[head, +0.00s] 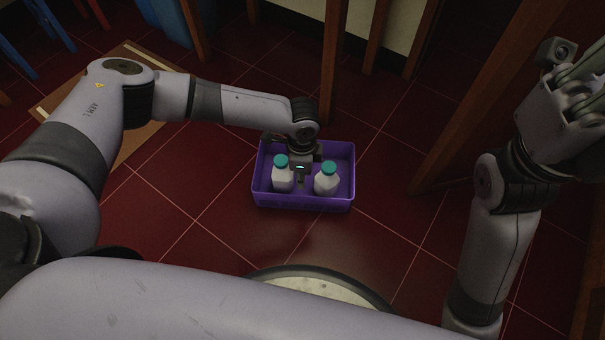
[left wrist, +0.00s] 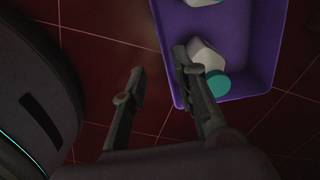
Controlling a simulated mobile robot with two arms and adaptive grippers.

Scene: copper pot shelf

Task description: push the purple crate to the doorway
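The purple crate (head: 303,202) stands on the dark red tiled floor, with two white bottles inside, a left bottle (head: 283,180) and a right bottle (head: 326,182), both with teal caps. My left gripper (head: 301,181) reaches down over the crate, between the bottles in the head view. In the left wrist view my left gripper (left wrist: 158,60) is open, one finger outside the crate (left wrist: 250,80) and the other overlapping its wall near a bottle (left wrist: 209,62). Contact cannot be told. My right gripper (head: 582,75) is raised at the right edge, partly cut off. I cannot make out a doorway.
A wooden post (head: 336,60) stands behind the crate, and a broad slanting wooden post (head: 490,95) stands to its right. A brown board or mat (head: 160,125) lies on the left. Blue legs (head: 52,25) show at top left. Tiles right of the crate are clear.

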